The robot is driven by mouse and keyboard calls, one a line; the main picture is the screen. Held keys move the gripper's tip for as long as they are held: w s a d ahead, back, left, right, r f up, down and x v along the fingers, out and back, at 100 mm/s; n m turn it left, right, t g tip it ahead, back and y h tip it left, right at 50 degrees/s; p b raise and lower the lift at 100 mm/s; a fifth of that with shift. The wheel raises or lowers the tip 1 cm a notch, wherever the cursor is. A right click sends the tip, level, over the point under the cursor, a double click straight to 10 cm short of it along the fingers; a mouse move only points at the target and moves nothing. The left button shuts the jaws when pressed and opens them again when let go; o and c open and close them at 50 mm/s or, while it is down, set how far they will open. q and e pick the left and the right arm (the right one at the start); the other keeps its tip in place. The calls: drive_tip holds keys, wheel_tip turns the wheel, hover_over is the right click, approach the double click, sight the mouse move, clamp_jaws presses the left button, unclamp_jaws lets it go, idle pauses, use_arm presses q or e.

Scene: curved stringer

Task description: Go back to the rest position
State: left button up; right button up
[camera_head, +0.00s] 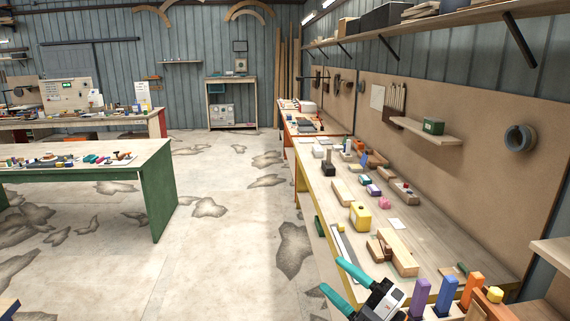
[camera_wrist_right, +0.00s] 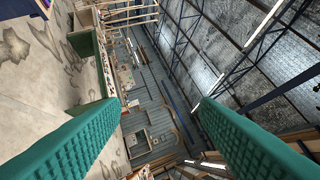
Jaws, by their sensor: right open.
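My right gripper (camera_head: 332,275) comes in at the bottom of the head view, with two teal fingers spread apart and nothing between them. It is beside the front edge of the long workbench (camera_head: 440,230), near its near end. In the right wrist view the gripper (camera_wrist_right: 155,105) shows both teal fingers wide apart, with the far room between them and no object held. My left gripper is not in either view.
On the bench lie a yellow block (camera_head: 361,216), wooden blocks (camera_head: 398,252) and several small parts. Upright coloured handles (camera_head: 446,292) stand close right of my right gripper. A green-legged table (camera_head: 160,195) stands at left. Open floor (camera_head: 225,250) lies between.

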drive_tip(key=s+d+f+m+h, duration=0.3)
drive_tip(key=d+f+m+h, duration=0.25)
drive_tip(key=m+h, duration=0.3)
drive_tip(key=s+d+f+m+h, duration=0.3)
drive_tip(key=d+f+m+h, duration=0.3)
drive_tip(key=m, duration=0.4)
drive_tip(key=s+a+f+m+g, duration=0.1)
drive_tip(key=s+f+m+g, duration=0.1)
drive_tip(key=s+f+g, duration=0.7)
drive_tip(key=s+f+m+g, duration=0.2)
drive_tip(key=s+f, duration=0.4)
drive_tip(key=s, duration=0.7)
wheel_tip(320, 180, down, 29)
drive_tip(key=g+b, duration=0.1)
drive_tip(key=b, duration=0.4)
drive_tip(key=s+d+f+g+b, duration=0.1)
drive_tip(key=s+f+b, duration=0.1)
drive_tip(key=s+f, duration=0.7)
drive_tip(key=s+d+f+b, duration=0.1)
drive_tip(key=s+f+b, duration=0.2)
drive_tip(key=s+f, duration=0.5)
wheel_tip(320, 180, down, 6)
drive_tip(key=shift+s+d+r+n+g+h, duration=0.2)
drive_tip(key=shift+s+d+n+g+h, duration=0.15)
drive_tip(key=shift+s+g+h, duration=0.1)
